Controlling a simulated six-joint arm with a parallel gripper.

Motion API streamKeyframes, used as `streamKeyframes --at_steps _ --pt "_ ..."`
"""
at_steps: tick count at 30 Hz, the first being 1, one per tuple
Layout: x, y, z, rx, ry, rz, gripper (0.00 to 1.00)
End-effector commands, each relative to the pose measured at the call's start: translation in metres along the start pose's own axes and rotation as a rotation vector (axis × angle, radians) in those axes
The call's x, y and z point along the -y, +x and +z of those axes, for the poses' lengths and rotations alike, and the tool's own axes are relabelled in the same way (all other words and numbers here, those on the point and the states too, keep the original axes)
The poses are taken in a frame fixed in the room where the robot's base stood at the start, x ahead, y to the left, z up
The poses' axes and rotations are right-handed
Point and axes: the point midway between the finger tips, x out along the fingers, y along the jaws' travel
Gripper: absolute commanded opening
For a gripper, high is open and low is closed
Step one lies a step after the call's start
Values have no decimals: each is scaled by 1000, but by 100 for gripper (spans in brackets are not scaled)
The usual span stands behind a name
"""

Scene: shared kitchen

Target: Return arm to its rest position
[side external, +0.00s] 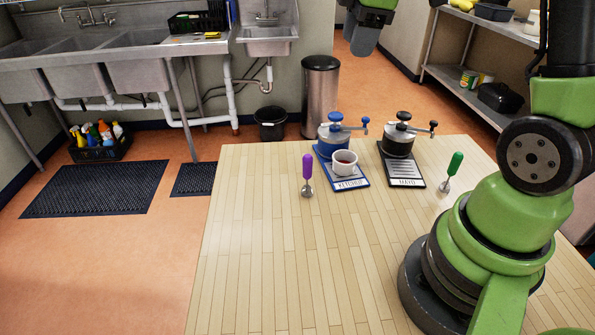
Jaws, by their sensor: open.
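My green and grey arm stands on the wooden table at the right. What looks like my gripper (364,44) hangs at the top edge of the side external view, partly cut off. It is well above the table, apart from everything on it, with nothing seen held.
The table's (300,260) front is clear. Sinks, a bin (320,95) and shelves lie beyond.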

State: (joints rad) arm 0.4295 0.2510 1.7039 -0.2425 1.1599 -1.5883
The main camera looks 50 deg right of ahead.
Motion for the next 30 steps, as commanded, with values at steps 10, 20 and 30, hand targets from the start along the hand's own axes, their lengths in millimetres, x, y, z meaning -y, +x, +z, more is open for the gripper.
streamKeyframes --at_steps 10,20,30 --pt "132 -67 -28 -295 701 48 46" --pt "200 -68 -13 -474 1129 -90 46" --pt "204 -67 -11 -483 1168 -106 46"
